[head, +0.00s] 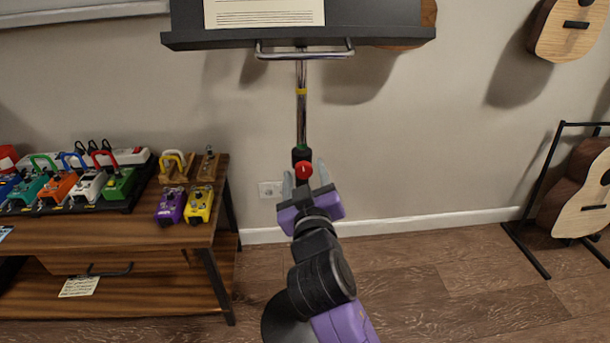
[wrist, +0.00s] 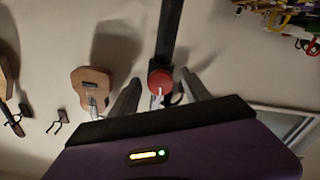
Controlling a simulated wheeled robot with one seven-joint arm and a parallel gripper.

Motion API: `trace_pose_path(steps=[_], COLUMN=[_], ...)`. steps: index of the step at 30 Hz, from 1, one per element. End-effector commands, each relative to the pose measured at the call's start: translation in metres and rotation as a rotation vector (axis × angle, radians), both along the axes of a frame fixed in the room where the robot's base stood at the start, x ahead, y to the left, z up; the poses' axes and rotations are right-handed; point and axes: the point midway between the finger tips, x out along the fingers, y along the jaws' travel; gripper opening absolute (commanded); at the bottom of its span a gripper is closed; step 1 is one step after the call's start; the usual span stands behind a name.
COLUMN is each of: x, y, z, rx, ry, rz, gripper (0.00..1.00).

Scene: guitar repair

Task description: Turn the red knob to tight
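The red knob (head: 304,170) sits on the black collar of the music stand's pole (head: 301,110). The knob (wrist: 160,80) also shows in the wrist view, with a pale mark on it. My gripper (head: 302,180) is open, with one grey finger on each side of the knob. In the wrist view the fingers of my gripper (wrist: 161,95) stand apart, with clear gaps between them and the knob. I cannot tell how far the knob lies beyond the fingertips. The music stand's black desk (head: 380,38) holds a paper sheet (head: 264,12).
A wooden bench (head: 130,236) with several coloured pedals stands at the left. A guitar (head: 580,200) rests on a black floor stand at the right. Another guitar (head: 570,28) hangs on the wall. The floor (head: 450,275) between bench and guitar stand is clear.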

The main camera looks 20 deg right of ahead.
Motion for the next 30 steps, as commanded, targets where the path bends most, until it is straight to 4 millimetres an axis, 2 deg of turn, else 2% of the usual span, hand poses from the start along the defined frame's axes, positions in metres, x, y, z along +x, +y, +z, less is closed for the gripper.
trace_pose_path(steps=[7, 15, 19, 24, 30], x=[-0.01, -0.053, -0.067, -0.075, -0.076], y=[0.004, 0.015, 0.019, 0.02, 0.02], z=[0.0, 0.0, 0.0, 0.0, 0.0], rx=[-0.001, -0.001, 0.0, -0.001, 0.0], ry=[0.001, 0.001, 0.001, 0.0, 0.0], rz=[0.003, 0.003, 0.002, 0.0, 0.0], gripper=[0.55, 0.55, 0.55, 0.55, 0.55])
